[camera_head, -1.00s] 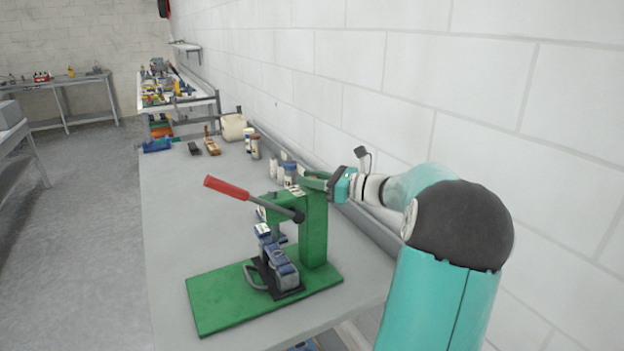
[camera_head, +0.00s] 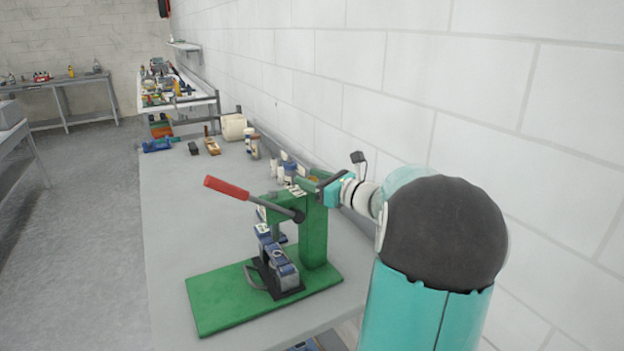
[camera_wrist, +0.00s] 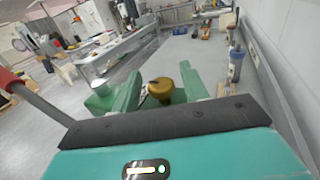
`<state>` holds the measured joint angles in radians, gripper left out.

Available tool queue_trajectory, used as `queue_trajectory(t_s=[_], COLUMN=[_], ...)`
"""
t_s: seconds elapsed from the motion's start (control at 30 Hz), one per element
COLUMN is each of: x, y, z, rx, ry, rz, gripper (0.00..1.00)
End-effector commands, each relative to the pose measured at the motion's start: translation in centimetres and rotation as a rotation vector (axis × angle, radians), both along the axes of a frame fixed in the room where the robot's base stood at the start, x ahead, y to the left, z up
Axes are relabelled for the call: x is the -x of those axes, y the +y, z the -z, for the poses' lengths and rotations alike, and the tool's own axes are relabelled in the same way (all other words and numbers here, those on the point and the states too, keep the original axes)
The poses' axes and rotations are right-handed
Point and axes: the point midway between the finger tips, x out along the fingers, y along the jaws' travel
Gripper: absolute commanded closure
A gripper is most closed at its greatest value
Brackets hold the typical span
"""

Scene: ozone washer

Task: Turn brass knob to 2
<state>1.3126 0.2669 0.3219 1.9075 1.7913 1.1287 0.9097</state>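A round brass knob (camera_wrist: 165,91) shows in the wrist view, in the gap between the two green fingers of my gripper (camera_wrist: 160,72). The fingers are apart, one on each side of the knob; I cannot tell whether they touch it. No number marks on the knob are readable. In the head view my gripper (camera_head: 312,184) is above and behind the top of the green hand press (camera_head: 313,235). The knob cannot be made out in that view. The press has a long lever with a red handle (camera_head: 227,187), which also shows at the wrist view's left edge (camera_wrist: 9,79).
The press stands on a green base plate (camera_head: 215,300) on a long grey bench (camera_head: 180,220). White and blue bottles stand behind the press, along the wall. A white jug (camera_head: 233,128) stands farther off. The wall is close on the right. The bench's left part is mostly clear.

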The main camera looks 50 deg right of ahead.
Motion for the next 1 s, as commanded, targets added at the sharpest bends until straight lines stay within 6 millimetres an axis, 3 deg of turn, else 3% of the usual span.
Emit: queue_trajectory(t_s=[0.27, 0.7, 0.83, 1.0], x=[1.4, 10.5, 12.6, 13.7], y=[-0.2, -0.9, -1.1, -1.2], z=[0.0, 0.0, 0.0, 0.0], rx=[0.000, 0.001, 0.000, 0.000], ry=[0.000, 0.000, 0.000, 0.000], rz=[0.002, 0.003, 0.002, 0.000], gripper=[0.56, 0.56, 0.56, 0.56])
